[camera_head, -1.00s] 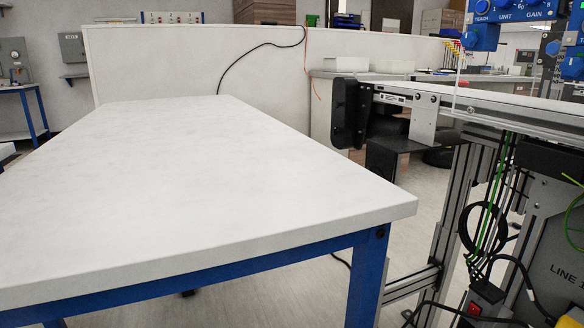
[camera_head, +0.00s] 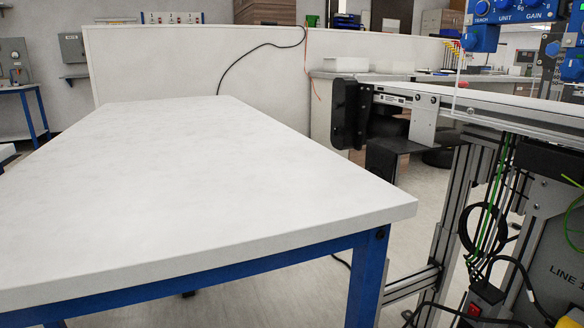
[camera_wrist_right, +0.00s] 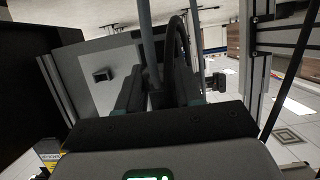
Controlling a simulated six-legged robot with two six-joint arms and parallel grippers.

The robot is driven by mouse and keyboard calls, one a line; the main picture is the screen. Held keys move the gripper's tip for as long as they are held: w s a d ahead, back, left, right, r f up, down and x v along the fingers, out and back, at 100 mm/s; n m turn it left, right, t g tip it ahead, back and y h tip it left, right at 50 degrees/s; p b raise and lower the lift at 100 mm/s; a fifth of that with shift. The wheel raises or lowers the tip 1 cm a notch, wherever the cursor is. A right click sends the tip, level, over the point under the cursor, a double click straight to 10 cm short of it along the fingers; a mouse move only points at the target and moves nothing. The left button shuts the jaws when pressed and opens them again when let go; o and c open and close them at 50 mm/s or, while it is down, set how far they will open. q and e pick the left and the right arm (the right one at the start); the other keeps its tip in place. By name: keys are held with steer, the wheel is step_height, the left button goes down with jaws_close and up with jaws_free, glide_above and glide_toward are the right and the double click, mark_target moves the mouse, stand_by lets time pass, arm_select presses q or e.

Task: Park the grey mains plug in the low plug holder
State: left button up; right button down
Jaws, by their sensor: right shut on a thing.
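In the right wrist view my right gripper (camera_wrist_right: 158,88) is shut on a dark grey thing (camera_wrist_right: 160,99), which I take to be the mains plug. It is in shadow and mostly hidden between the dark fingers, and cables rise past it. Behind it is a framed light grey panel (camera_wrist_right: 88,98) with a small dark box (camera_wrist_right: 102,75) on it. A dark knob-like part (camera_wrist_right: 215,82) sits to the right of the fingers. I cannot tell whether either is the low plug holder. Neither gripper shows in the head view.
A bare white bench (camera_head: 200,190) with blue legs fills the head view's left and middle. At right stands the conveyor frame (camera_head: 450,220), with hanging cables, a red switch (camera_head: 474,309) and a grey "LINE" panel (camera_head: 545,270). In the wrist view an aluminium post (camera_wrist_right: 258,60) stands at right.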

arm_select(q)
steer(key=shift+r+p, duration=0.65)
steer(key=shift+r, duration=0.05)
arm_select(e)
steer(key=a, duration=0.1)
steer(key=s+a, duration=0.1)
steer(key=a, duration=0.1)
steer(key=s+a, duration=0.1)
steer(key=shift+a, duration=0.25)
steer(key=s+d+p, duration=0.5)
steer(key=s+d, duration=0.2)
steer(key=s, duration=0.2)
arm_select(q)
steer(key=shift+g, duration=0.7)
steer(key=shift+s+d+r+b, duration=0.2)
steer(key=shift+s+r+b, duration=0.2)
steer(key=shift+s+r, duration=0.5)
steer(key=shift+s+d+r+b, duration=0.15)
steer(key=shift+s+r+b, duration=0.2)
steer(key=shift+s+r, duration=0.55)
arm_select(e)
steer(key=shift+w+d+r, duration=0.1)
steer(key=shift+w+d, duration=0.25)
steer(key=shift+d, duration=0.45)
steer(key=shift+w+d+r, duration=0.15)
steer(key=shift+w+d, duration=0.2)
steer(key=shift+d, duration=0.4)
steer(key=shift+w+d+r, duration=0.1)
steer(key=shift+w+d, duration=0.25)
steer(key=shift+d, duration=0.45)
